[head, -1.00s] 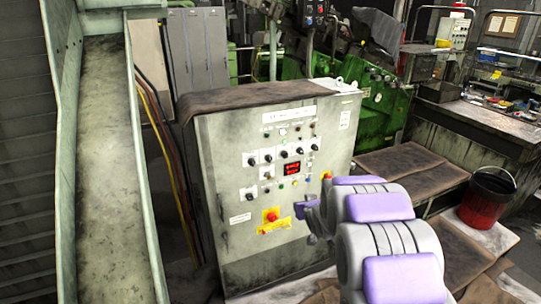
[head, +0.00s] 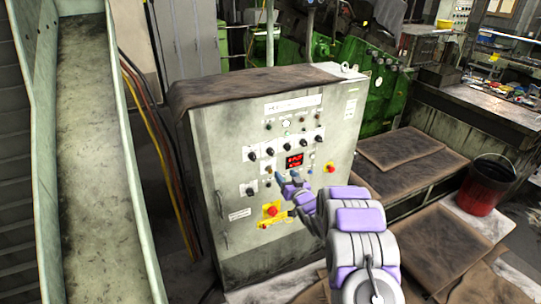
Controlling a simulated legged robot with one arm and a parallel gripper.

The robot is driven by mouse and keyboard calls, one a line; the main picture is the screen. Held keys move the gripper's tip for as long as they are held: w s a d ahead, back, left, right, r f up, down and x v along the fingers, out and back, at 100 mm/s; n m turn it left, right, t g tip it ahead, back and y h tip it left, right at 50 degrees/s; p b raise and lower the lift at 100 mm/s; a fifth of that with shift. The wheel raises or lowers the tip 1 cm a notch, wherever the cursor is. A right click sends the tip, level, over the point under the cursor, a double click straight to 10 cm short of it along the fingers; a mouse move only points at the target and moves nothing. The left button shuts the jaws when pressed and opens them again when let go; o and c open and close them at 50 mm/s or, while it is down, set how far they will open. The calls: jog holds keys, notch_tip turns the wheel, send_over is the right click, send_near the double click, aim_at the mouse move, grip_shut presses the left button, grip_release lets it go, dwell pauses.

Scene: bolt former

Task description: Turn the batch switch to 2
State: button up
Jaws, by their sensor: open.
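The control cabinet (head: 240,240) stands in the middle of the head view, its front panel facing me. A row of black rotary knobs (head: 285,148) runs across the panel, with another black knob (head: 250,191) lower left. Which one is the batch switch cannot be read. A red digital display (head: 294,161) sits under the row. My gripper (head: 282,192) is in front of the lower panel, below the display and right of the lower knob. It is open and looks empty. It hides part of the lower row of controls. Contact with the panel cannot be told.
A red emergency button on a yellow plate (head: 271,211) is just below left of my gripper. Another red button (head: 330,168) is to its right. A metal chute (head: 90,150) stands left, brown-covered platforms (head: 400,160) and a red bucket (head: 488,185) right.

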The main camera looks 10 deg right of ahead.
send_near(272, 154)
jog(key=shift+b+x, duration=0.35)
jog(key=shift+x, duration=4)
jog(key=shift+w+a, duration=0.1)
jog(key=shift+w, duration=0.15)
jog(key=shift+w, duration=0.1)
